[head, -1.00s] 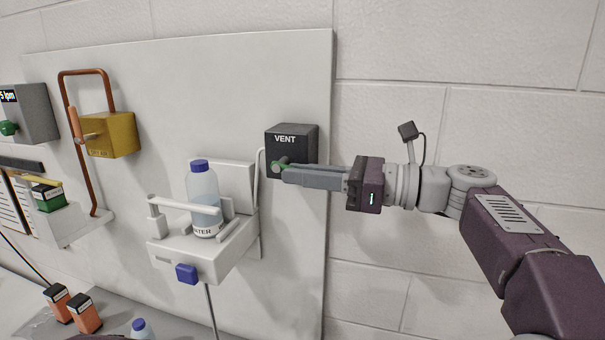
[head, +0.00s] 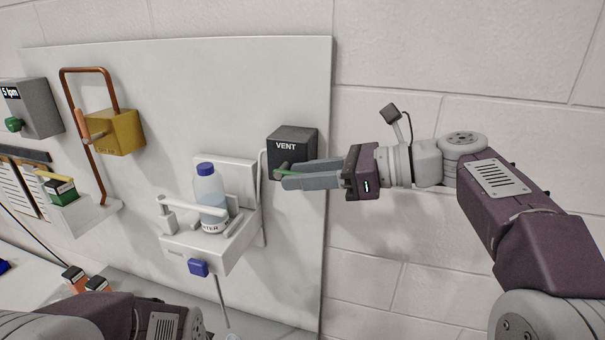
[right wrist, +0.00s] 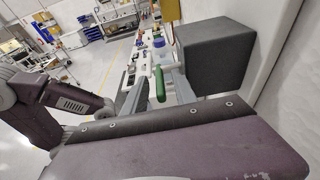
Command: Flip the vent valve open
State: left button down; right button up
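The vent valve is a dark grey box (head: 292,147) marked VENT, near the right edge of the white wall panel. Its green lever handle (right wrist: 160,84) shows in the right wrist view. My right gripper (head: 283,176) reaches in from the right, just below the front of the box. Its two fingers are apart, one on either side of the green handle. In the right wrist view, gaps show between the handle and the fingers. In the head view, the fingers hide much of the handle. My left arm shows at the bottom left, but its gripper is not in view.
Left of the valve, a water bottle (head: 209,200) stands on a white wall-mounted holder (head: 205,252) with a blue knob. A yellow box (head: 118,131) with a lever and copper pipe is farther left. The brick wall right of the panel is bare.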

jog(key=shift+d, duration=0.1)
jog(key=shift+d, duration=0.15)
jog(key=b+v, duration=0.2)
jog(key=v, duration=0.6)
jog(key=shift+s+d, duration=0.2)
jog(key=shift+d, duration=0.15)
jog(key=shift+r, duration=0.1)
